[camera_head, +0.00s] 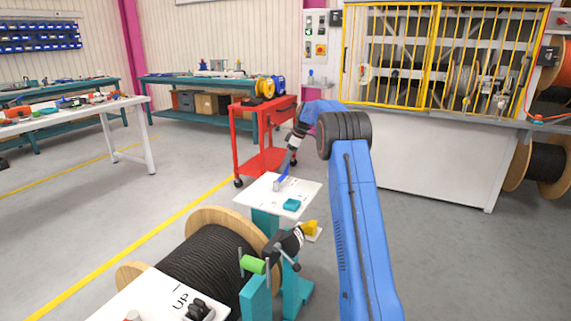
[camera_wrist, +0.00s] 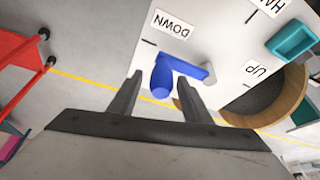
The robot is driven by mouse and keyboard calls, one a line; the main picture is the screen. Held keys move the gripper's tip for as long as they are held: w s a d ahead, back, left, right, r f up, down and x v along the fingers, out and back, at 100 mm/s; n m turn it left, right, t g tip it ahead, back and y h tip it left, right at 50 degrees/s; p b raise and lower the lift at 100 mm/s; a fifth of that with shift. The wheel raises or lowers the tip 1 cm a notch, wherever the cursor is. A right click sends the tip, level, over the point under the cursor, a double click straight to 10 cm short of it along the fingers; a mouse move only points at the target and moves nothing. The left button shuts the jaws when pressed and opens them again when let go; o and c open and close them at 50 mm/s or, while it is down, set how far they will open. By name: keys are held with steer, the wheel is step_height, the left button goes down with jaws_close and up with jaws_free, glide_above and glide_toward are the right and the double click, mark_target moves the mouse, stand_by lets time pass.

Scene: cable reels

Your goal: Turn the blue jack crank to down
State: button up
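The blue jack crank (camera_wrist: 192,68) sits on a white panel (camera_wrist: 215,25) in the wrist view. Its rounded grip (camera_wrist: 161,78) points toward my gripper, and its arm runs right to the far end. A DOWN label (camera_wrist: 172,23) lies above the crank and an UP label (camera_wrist: 256,71) to its right. The grip is on the side nearer the DOWN tick. My gripper (camera_wrist: 159,80) is open, with one finger on each side of the grip and gaps visible. In the head view the crank (camera_head: 283,179) is small, just below my gripper (camera_head: 287,164).
A teal piece (camera_wrist: 292,38) sits on the panel beside another, partly cut-off label. A wooden cable reel (camera_head: 213,255) with black cable stands nearby, with a green-handled crank (camera_head: 252,264) at its side. A red cart (camera_head: 262,160) stands behind the panel. Open floor lies left.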

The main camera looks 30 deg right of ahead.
steer(key=shift+r, duration=0.1)
steer(key=v, duration=1.7)
steer(key=shift+r, duration=0.15)
steer(key=shift+a, duration=0.1)
steer(key=s+a+r+m+h, duration=0.1)
steer(key=s+a+r+m, duration=0.2)
steer(key=s+a+r, duration=0.6)
steer(key=s+a+m+h, duration=0.1)
steer(key=s+a, duration=0.5)
steer(key=s, duration=0.3)
steer(key=s+a+m, duration=0.2)
steer(key=s+a, duration=0.4)
steer(key=s, duration=0.4)
steer(key=s+a+f+m+t+h, duration=0.1)
steer(key=s+a+f, duration=0.2)
steer(key=s, duration=0.6)
steer(key=s+a+f+m, duration=0.1)
steer(key=s+a+f, duration=0.25)
steer(key=s, duration=0.55)
steer(key=s+a+f+m+t, duration=0.1)
steer(key=s+f+m, duration=0.1)
steer(key=s+f, duration=1.1)
steer(key=s, duration=0.3)
steer(key=shift+s+a+f+m+h, duration=0.3)
steer(key=shift+s+a+m+h, duration=0.1)
